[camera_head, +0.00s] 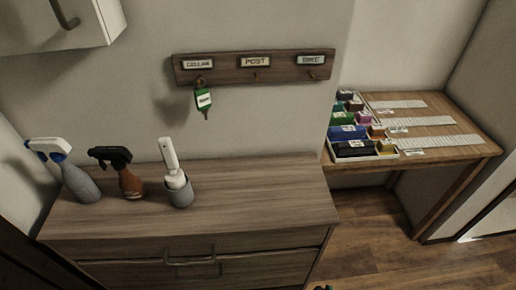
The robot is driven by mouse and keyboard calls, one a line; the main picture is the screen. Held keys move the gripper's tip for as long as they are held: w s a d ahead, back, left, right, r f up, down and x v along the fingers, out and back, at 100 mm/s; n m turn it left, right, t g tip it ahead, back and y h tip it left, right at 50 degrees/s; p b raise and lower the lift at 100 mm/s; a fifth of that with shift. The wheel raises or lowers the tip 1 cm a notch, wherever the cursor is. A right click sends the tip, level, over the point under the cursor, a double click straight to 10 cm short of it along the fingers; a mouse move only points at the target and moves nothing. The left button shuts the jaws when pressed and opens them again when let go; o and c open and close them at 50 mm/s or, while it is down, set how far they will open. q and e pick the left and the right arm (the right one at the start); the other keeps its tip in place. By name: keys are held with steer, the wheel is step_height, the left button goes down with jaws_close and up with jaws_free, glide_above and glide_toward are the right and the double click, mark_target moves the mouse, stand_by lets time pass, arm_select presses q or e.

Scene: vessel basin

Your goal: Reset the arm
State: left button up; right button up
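Neither of my arms shows clearly in the head view, and no gripper can be made out. A small dark shape pokes in at the bottom edge, right of the middle; too little of it shows to tell what it is. Nothing is seen held.
A wooden dresser (250,196) carries a grey-white spray bottle (78,180), a brown one (129,181) and a grey cup (179,191) holding a white-handled tool. A green-tagged key (204,99) hangs on the hook rack (232,76). A side table (455,152) holds several coloured boxes. The dresser's right side is clear.

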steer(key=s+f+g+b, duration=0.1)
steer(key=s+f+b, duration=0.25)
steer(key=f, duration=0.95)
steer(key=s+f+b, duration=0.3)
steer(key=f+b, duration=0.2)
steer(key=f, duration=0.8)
arm_select(q)
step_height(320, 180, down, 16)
steer(key=b, duration=0.6)
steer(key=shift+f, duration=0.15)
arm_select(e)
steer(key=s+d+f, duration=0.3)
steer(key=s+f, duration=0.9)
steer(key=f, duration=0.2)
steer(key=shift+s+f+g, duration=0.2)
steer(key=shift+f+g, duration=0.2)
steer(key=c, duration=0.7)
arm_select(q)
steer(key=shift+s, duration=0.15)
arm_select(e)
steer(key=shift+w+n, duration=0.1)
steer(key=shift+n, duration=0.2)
